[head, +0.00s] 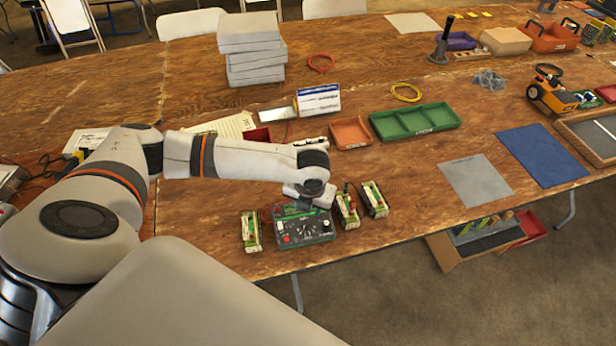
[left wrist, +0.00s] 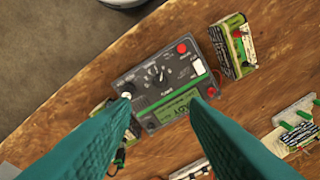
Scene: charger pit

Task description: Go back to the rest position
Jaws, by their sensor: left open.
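My left arm reaches in from the left in the head view, and its gripper (head: 312,196) hangs over the charger (head: 303,232). The charger is a dark box with a green label, a dial and red buttons. In the left wrist view the charger (left wrist: 163,82) lies beyond my two teal fingers (left wrist: 163,100), which are spread apart with nothing between them. Battery packs stand around the charger: one at its left (head: 251,231) and two at its right, a nearer one (head: 346,207) and a farther one (head: 374,199). My right gripper is in neither view.
An orange tray (head: 350,133) and a green divided tray (head: 415,121) lie behind the charger. A grey mat (head: 475,181) and a blue mat (head: 541,156) lie to the right. A stack of grey boxes (head: 251,47) stands at the back. Bare wood lies right of the packs.

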